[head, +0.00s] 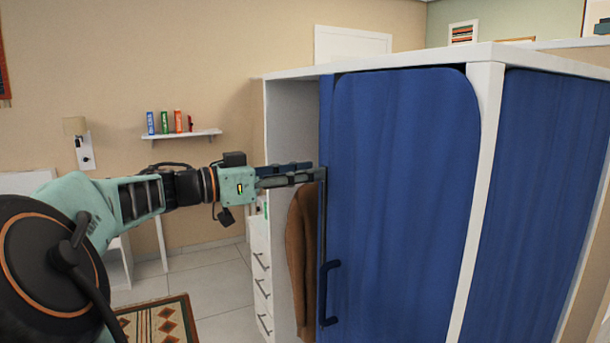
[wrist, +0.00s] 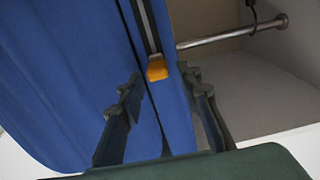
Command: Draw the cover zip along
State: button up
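The blue cover (head: 400,190) hangs over the wardrobe front, its left edge short of the left side panel. In the wrist view the blue cover (wrist: 60,70) has a dark zip track (wrist: 148,25) with pale edging, and an orange pull tab (wrist: 157,70) at its lower end. My gripper (head: 318,170) is at the cover's left edge, in the upper part. In the wrist view my gripper (wrist: 160,80) is open, with one finger on each side of the tab. I cannot tell whether either finger touches the tab or cloth. The tab is not visible in the head view.
A dark handle (head: 326,293) sticks out low on the cover's left edge. A small shelf (head: 182,135) is on the wall behind my arm. The floor left of the wardrobe is mostly clear.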

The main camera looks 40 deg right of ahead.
jog(key=shift+f, duration=0.1)
jog(key=v, duration=1.2)
